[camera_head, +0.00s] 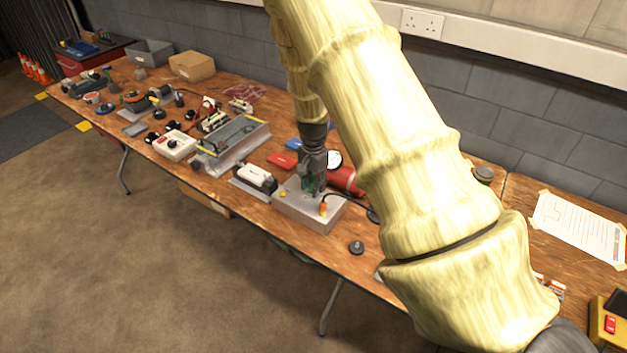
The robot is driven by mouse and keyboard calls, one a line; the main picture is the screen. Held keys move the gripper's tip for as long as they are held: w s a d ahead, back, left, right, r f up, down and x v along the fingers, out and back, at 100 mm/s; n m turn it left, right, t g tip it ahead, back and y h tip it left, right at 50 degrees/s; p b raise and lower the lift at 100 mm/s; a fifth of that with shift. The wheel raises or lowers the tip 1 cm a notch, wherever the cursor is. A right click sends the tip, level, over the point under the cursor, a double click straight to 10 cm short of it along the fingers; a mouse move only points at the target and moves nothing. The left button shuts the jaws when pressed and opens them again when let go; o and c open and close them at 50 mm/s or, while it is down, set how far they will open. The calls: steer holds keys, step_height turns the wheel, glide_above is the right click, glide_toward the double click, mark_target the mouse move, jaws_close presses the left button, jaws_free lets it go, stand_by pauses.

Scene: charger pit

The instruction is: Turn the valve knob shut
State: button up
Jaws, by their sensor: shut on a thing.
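My gripper (313,187) points down onto the top of a grey metal box (306,211) near the table's front edge. Its fingers are shut on the valve knob, which is mostly hidden between them. A small green patch (308,183) shows at the fingers; I cannot tell how far the knob is turned. An orange plug (323,209) with a black cable stands on the box, to the right of the fingers. A small yellow piece (283,194) is on the box at the left.
A red cylinder (344,179) and a white-faced gauge (334,159) are close behind the gripper. A black-and-white device (255,178) stands left of the box. A black knob-like piece (356,247) lies to the right. Several tools crowd the table's left; my arm hides part of the right.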

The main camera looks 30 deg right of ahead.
steer(key=m+p, duration=0.1)
steer(key=m, duration=0.2)
steer(key=shift+r+m+p, duration=0.15)
steer(key=shift+m+p, duration=0.15)
steer(key=shift+m, duration=0.1)
steer(key=shift+m+p, duration=0.65)
steer(key=shift+m, duration=1.05)
steer(key=o, duration=1.1)
steer(key=shift+c, duration=0.2)
step_height(320, 180, up, 12)
